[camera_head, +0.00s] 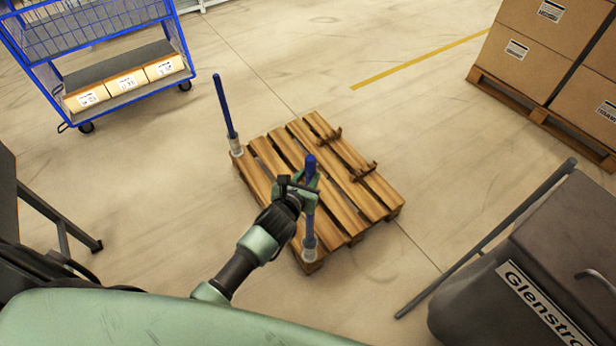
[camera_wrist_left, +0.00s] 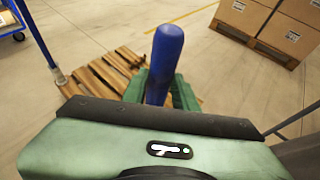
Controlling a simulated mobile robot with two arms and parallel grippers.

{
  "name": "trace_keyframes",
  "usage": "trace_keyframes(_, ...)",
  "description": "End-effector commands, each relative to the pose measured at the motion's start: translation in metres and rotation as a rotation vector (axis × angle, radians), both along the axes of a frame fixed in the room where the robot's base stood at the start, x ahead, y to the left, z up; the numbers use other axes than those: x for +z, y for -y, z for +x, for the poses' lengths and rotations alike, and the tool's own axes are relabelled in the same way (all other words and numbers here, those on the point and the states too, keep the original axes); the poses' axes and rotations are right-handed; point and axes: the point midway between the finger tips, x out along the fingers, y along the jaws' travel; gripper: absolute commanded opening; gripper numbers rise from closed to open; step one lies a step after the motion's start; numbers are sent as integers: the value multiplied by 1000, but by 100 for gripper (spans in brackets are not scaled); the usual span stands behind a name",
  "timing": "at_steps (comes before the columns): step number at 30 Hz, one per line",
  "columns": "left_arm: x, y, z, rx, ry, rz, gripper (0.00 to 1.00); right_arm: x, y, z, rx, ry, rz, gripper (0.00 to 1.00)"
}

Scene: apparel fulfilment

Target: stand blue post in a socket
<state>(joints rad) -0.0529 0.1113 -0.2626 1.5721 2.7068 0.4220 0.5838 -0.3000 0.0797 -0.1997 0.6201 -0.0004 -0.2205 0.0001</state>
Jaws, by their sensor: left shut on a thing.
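A wooden pallet (camera_head: 345,211) lies on the floor in the middle of the head view. One blue post (camera_head: 224,103) stands upright in a pale socket (camera_head: 237,147) at the pallet's far left corner. My left gripper (camera_head: 305,180) is shut on a second blue post (camera_head: 311,164), near its upper part. The held post looks about upright, its lower end at the pale socket (camera_head: 309,249) at the pallet's near corner. I cannot tell how deep it sits. In the left wrist view the held post (camera_wrist_left: 165,62) rises between the fingers. My right gripper is not seen.
Two wooden cradles (camera_head: 363,172) sit on the pallet's right part. A blue wire cart (camera_head: 120,85) stands at the upper left. Stacked cartons (camera_head: 545,50) on a pallet are at the upper right. A dark bin labelled Glenstro (camera_head: 520,270) stands at the lower right. Floor around the pallet is clear.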

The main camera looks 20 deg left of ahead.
Motion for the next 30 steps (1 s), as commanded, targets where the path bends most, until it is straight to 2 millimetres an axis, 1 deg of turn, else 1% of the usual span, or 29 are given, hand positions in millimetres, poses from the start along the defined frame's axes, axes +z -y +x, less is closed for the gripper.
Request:
trace_keyframes(1, -6, 0, 1, 0, 4, -1, 0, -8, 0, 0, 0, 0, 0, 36)
trace_keyframes(6, -18, 0, 1, 0, 4, -2, 0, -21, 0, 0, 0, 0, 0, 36)
trace_keyframes(30, -79, 0, 1, 0, 4, -1, 0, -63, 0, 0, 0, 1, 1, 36)
